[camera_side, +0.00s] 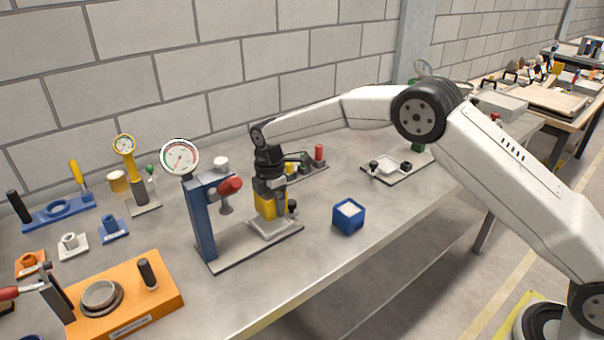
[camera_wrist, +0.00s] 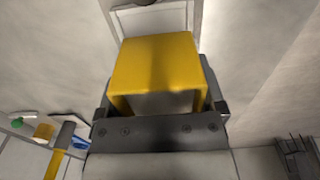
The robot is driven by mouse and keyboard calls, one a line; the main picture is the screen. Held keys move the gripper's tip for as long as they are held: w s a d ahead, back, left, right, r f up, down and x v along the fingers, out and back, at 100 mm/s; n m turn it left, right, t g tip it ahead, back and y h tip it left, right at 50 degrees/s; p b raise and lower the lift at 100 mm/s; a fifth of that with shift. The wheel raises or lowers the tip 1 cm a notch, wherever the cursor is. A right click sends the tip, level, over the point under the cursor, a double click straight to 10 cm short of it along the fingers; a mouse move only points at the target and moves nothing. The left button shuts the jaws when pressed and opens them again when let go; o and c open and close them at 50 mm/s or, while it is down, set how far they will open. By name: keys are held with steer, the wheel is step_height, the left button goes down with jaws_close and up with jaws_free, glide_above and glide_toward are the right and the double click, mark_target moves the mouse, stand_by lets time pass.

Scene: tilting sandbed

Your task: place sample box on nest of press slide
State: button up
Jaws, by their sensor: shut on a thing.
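A yellow box (camera_side: 265,206), which I take to be the sample box, is held in my gripper (camera_side: 269,192). My gripper is shut on it and points down. In the wrist view, the box (camera_wrist: 155,65) sits between the fingers of my gripper (camera_wrist: 162,112). The press (camera_side: 203,215) has a blue column, a round dial and a red knob. Its pale nest (camera_side: 272,230) on the slide lies directly below the box; its pale frame also shows in the wrist view (camera_wrist: 197,12). I cannot tell whether the box touches the nest.
A blue box with a white top (camera_side: 347,218) stands right of the press. An orange fixture (camera_side: 150,300) is at the front left. A yellow gauge stand (camera_side: 132,165) is at the left. A plate with small parts (camera_side: 385,172) lies farther right. The front middle table is clear.

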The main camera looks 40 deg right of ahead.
mark_target(272, 211)
steer(key=shift+w+f, duration=0.25)
steer(key=shift+f, duration=1.55)
steer(key=shift+f, duration=0.15)
steer(key=o, duration=1.2)
step_height(272, 211, up, 12)
steer(key=shift+r, duration=0.15)
